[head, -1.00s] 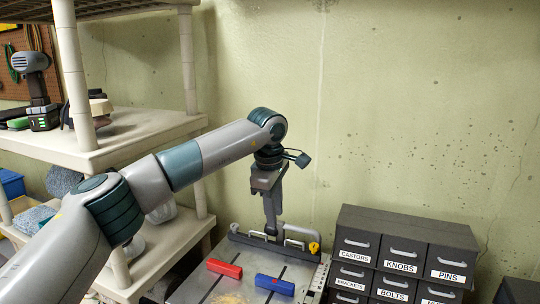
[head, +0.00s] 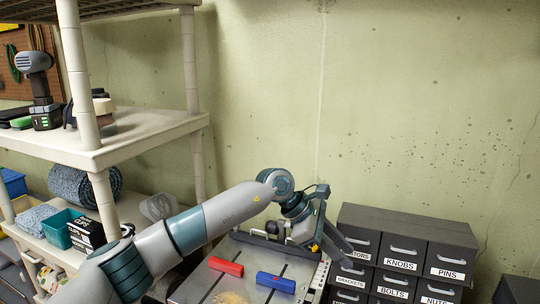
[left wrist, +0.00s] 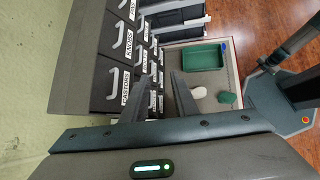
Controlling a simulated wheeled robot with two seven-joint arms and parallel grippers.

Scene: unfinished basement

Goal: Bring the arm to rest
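My left arm reaches in from the lower left of the head view, bent at the elbow. Its gripper (head: 338,244) is low at the left front of the grey drawer cabinet (head: 408,222), partly covering the CASTORS label. In the left wrist view the two fingers (left wrist: 160,88) stand apart with nothing seen between them, in front of the labelled drawers (left wrist: 122,50). I cannot tell whether the gripper touches the cabinet. My right gripper is in neither view.
A metal work table holds a red block (head: 226,266) and a blue block (head: 275,282). Shelves (head: 130,137) with a drill (head: 40,90) stand at left. The wrist view shows a green tray (left wrist: 203,56) beyond the cabinet. The wall area above is clear.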

